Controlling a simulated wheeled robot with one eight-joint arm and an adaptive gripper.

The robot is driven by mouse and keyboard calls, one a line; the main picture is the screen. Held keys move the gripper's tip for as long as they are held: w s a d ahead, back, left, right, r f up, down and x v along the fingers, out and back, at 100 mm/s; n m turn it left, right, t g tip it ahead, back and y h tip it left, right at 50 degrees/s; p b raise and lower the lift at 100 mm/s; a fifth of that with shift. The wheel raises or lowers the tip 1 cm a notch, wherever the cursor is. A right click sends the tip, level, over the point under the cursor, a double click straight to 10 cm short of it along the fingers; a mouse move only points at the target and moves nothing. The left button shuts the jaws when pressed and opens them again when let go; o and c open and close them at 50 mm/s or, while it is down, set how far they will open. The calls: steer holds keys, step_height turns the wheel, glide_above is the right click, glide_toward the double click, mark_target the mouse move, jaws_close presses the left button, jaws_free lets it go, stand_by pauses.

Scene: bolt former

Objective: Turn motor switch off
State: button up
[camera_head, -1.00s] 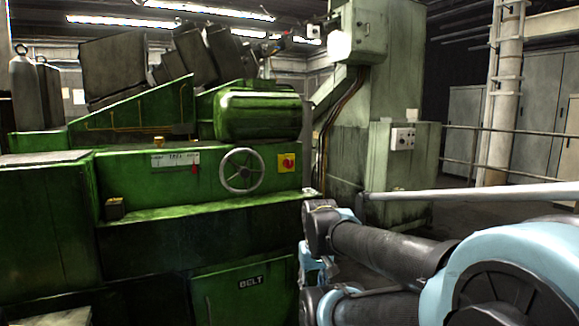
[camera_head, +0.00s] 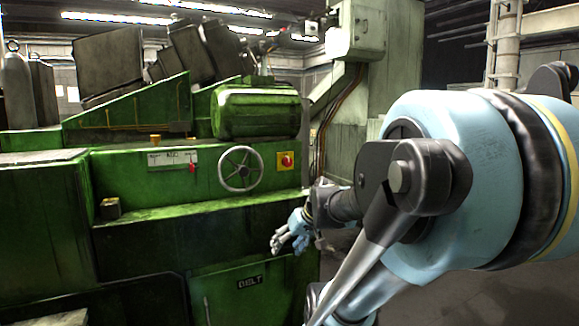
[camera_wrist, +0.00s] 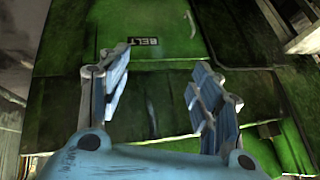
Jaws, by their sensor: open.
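A red rotary knob on a yellow plate (camera_head: 286,160) is on the front of the green machine (camera_head: 135,180), right of the handwheel. It is the switch that stands out most; no lettering on it can be read. My gripper (camera_head: 279,244) is below the knob, in front of the machine's lower face, with its fingers pointing left and down. In the wrist view my gripper (camera_wrist: 160,68) is open and empty, its two fingers apart over the green panel marked BELT (camera_wrist: 144,41). The knob cannot be made out in the wrist view.
A spoked handwheel (camera_head: 241,168) sits just left of the yellow plate. A small red lever (camera_head: 193,168) is on a white label panel farther left. A green ledge (camera_head: 200,210) juts out below them. A grey cabinet (camera_head: 361,28) stands behind, right of the machine.

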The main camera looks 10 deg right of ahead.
steer(key=w+r+t+y, duration=0.2)
steer(key=w+r+t, duration=0.1)
steer(key=w+r, duration=0.55)
steer(key=m+t, duration=0.2)
steer(key=t, duration=0.7)
glide_toward(289, 162)
steer(key=shift+h, duration=0.4)
steer(key=x, duration=0.9)
steer(key=shift+w+a+r, duration=0.15)
steer(key=shift+w+a, duration=0.05)
steer(key=shift+a, duration=0.1)
steer(key=c, duration=1.1)
